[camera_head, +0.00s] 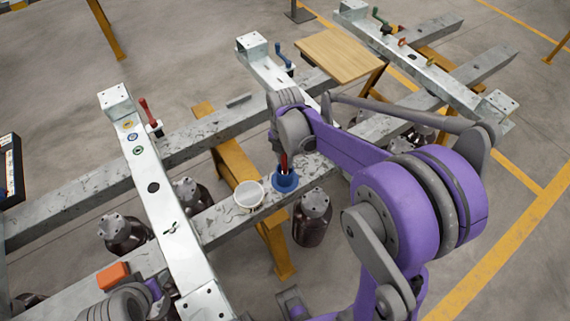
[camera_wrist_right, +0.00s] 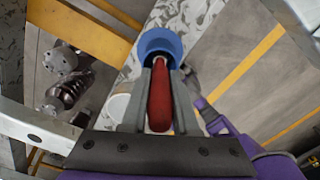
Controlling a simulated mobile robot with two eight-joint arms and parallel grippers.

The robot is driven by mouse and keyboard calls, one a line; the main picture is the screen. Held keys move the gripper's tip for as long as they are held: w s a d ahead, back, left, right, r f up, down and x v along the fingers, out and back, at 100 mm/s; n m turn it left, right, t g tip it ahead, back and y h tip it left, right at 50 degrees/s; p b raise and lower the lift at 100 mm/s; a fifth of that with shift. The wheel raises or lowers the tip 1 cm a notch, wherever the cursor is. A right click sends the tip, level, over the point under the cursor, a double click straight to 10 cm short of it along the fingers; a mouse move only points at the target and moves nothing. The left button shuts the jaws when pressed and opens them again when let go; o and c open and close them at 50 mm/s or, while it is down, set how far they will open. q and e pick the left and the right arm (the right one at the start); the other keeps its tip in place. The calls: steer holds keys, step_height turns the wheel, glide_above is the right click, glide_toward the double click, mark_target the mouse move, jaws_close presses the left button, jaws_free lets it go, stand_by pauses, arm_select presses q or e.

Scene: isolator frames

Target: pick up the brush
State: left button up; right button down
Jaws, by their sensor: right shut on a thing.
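The brush (camera_wrist_right: 160,98) shows as a red handle in the right wrist view, lying between the two grey fingers of my right gripper (camera_wrist_right: 160,85). The gripper is shut on this handle. The brush's far end is hidden in a blue cup (camera_wrist_right: 160,42). In the head view the blue cup (camera_head: 285,181) stands on a grey beam, with a bit of the red handle (camera_head: 284,161) above it. My right gripper (camera_head: 283,150) is over the cup, partly hidden by its own wrist.
A white round container (camera_head: 248,195) stands just left of the blue cup. Dark insulators (camera_head: 312,217) hang below the beams. A red-handled lever (camera_head: 149,115) stands on the left frame. A wooden board (camera_head: 338,54) lies at the back. An orange block (camera_head: 113,275) is at lower left.

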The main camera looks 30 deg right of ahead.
steer(key=shift+r, duration=0.1)
step_height(320, 180, up, 10)
steer(key=shift+f+p, duration=0.1)
steer(key=shift+p, duration=0.3)
arm_select(q)
steer(key=shift+w+r, duration=0.1)
steer(key=shift+r, duration=0.35)
stand_by(1.9)
